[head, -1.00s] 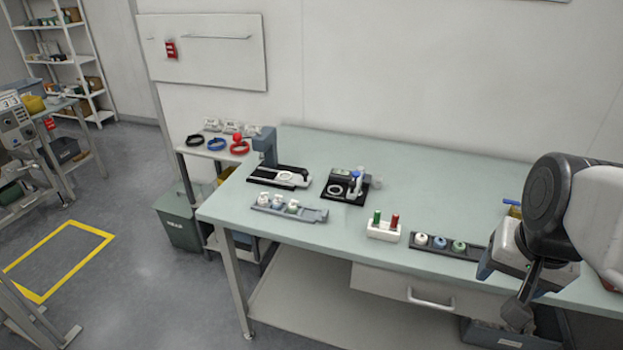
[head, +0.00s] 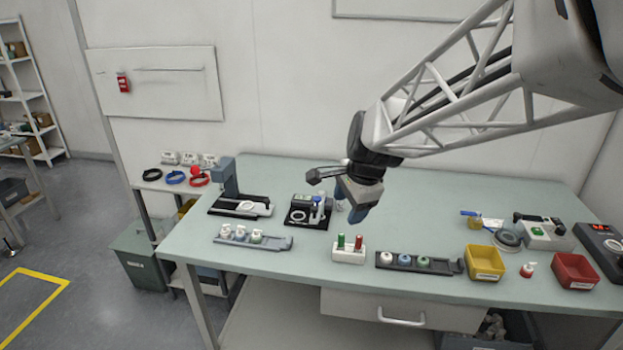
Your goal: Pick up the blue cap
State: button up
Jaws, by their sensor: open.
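The blue cap (head: 404,260) sits in the middle of a dark tray (head: 440,266) near the front edge of the bench. A white cap (head: 387,257) is to its left and a green cap (head: 423,262) to its right in the same tray. My gripper (head: 349,204) is open and hangs above the bench, fingers down, up and to the left of the blue cap in the picture. It is clear of the caps, and no held object shows.
A white block with green and red sticks (head: 349,253) stands left of the tray. A yellow bin (head: 485,262) and red bin (head: 575,271) stand right. A black-based device (head: 308,211) is behind, and a grey rack with bottles (head: 253,241) lies left.

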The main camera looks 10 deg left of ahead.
jog(key=w+a+f+m, duration=0.2)
jog(key=w+a+f, duration=0.15)
jog(key=a, duration=0.35)
jog(key=w+a+f+m, duration=0.3)
jog(key=w+a, duration=0.1)
jog(key=a, duration=0.4)
jog(key=m+g+y, duration=0.1)
jog(key=m+y, duration=0.1)
jog(key=m, duration=0.3)
send_over(240, 227)
jog(key=d, duration=0.2)
notch_tip(240, 227, down, 9)
jog(key=shift+s+d+r, duration=0.15)
jog(key=shift+s+r, duration=0.05)
jog(key=shift+s, duration=0.2)
jog(key=shift+x, duration=1.3)
jog(key=shift+x, duration=2.6)
jog(key=shift+w+d, duration=0.1)
jog(key=shift+d, duration=0.1)
